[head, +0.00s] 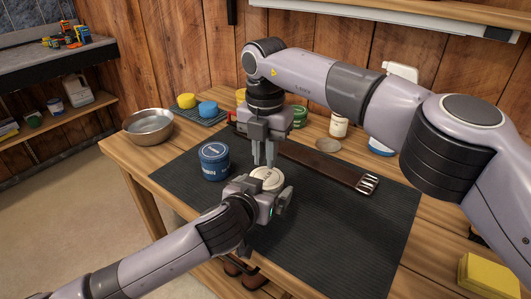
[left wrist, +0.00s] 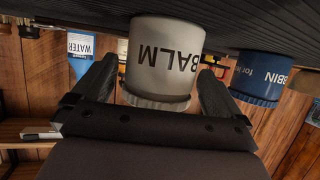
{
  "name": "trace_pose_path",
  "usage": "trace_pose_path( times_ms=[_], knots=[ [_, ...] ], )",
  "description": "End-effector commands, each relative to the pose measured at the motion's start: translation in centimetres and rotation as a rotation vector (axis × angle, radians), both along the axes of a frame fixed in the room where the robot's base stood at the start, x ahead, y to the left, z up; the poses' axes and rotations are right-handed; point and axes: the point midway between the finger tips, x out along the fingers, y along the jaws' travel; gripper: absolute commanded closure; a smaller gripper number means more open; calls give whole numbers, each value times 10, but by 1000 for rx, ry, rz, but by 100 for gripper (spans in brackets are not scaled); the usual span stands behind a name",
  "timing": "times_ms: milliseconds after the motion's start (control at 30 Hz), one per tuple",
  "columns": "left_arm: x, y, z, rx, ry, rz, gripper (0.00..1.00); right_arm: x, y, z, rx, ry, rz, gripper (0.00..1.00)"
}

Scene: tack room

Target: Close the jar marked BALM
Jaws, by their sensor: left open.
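The white jar marked BALM (head: 267,178) stands on the dark mat. In the left wrist view, which is upside down, the jar (left wrist: 163,52) shows its label and a ridged pale band at its top; whether this is a lid fully seated I cannot tell. My left gripper (head: 265,196) is open, with one finger on each side of the jar; contact is unclear. It also shows in the left wrist view (left wrist: 155,85). My right gripper (head: 264,164) points down just above or behind the jar's pale top, its fingers a little apart; its hold is unclear.
A blue jar (head: 214,162) stands left of the BALM jar. A brown strap (head: 325,167) lies behind it on the mat (head: 330,235). A small round grey-beige piece (head: 328,145), a metal bowl (head: 148,127) and bottles stand near the back. The front right of the mat is clear.

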Motion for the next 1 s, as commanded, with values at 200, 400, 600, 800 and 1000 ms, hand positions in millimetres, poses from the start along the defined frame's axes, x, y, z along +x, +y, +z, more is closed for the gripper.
trace_pose_path(
  times_ms=[200,400,600,800,1000],
  knots=[
    [-11,5,4,0,1,0,0,0,0,0,0,0,0,83],
    [-33,14,14,0,1,0,0,0,0,1,0,0,0,83],
    [-52,21,23,0,0,0,0,0,0,1,0,0,0,83],
    [-60,25,27,0,-1,0,0,0,0,1,0,0,0,83],
    [-61,25,28,0,-1,1,0,0,0,1,0,0,0,83]
  ],
)
